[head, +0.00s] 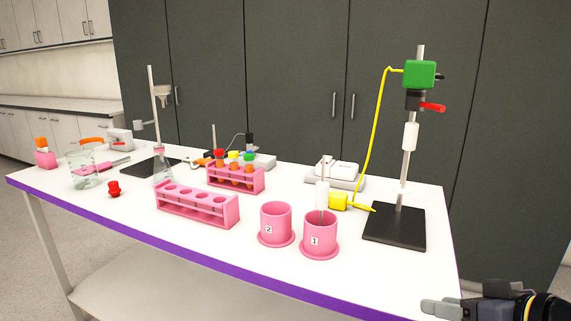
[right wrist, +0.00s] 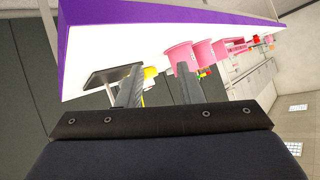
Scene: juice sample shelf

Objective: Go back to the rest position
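My right gripper (head: 432,308) shows at the lower right of the head view, off the table's right front corner, with nothing held. In the right wrist view its two fingers (right wrist: 158,88) stand apart with an empty gap between them. The pink cups labelled 1 (head: 320,238) and 2 (head: 276,226) stand on the table (head: 140,212), away from the gripper. A white, thin-stemmed piece (head: 322,195) stands upright in cup 1. My left gripper is not in view.
A stand with a black base (head: 395,232) and green clamp (head: 419,74) is at the table's right end. Pink racks (head: 200,208), a glass beaker (head: 84,172) and a red cap (head: 114,188) are farther left. The space in front of the table is clear.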

